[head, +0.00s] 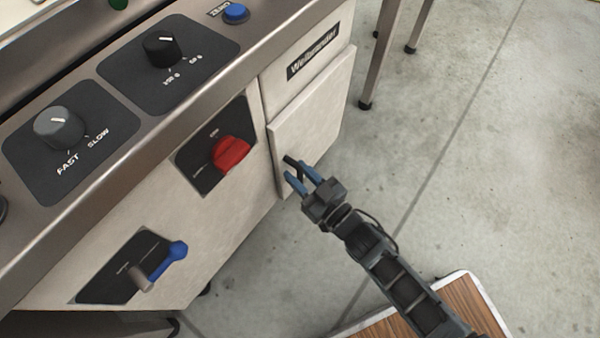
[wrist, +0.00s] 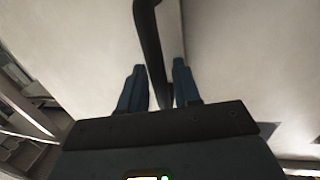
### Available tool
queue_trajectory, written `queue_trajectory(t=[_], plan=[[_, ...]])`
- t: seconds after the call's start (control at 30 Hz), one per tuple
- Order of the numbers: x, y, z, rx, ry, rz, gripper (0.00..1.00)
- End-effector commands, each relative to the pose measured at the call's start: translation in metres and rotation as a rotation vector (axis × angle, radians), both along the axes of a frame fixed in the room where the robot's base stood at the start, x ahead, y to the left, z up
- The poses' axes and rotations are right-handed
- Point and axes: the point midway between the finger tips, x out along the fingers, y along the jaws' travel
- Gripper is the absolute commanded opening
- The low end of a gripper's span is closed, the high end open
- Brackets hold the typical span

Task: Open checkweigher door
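The checkweigher door (head: 318,112) is a pale panel on the cabinet's right end, below the "Weltwander"-like label, and looks closed. Its black bar handle (head: 291,161) is near the panel's lower left edge. My gripper (head: 304,180) is at the handle, its two blue fingers apart. In the wrist view the dark handle (wrist: 150,40) runs down between the fingertips of my gripper (wrist: 160,82). A narrow gap shows on the handle's right side, and I see no firm grip on it. The handle's lower end is hidden behind the gripper body.
On the cabinet front are a red rotary switch (head: 231,154) and a blue-tipped lever (head: 168,262). Above are a grey knob (head: 58,128), a black knob (head: 163,50) and a blue button (head: 236,13). Metal legs (head: 381,50) stand behind. Floor (head: 480,190) to the right is clear.

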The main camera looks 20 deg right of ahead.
Motion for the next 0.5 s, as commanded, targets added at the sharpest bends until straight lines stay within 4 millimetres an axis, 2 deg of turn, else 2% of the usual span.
queue_trajectory(t=[0.03,0.3,0.5], plan=[[-0.0001,0.0,0.0,0.0,0.0,0.0,0.27],[-0.0003,-0.0001,0.0,0.0,0.0,0.0,0.01],[-0.0003,-0.0001,0.0001,0.0,0.0,0.0,0.0]])
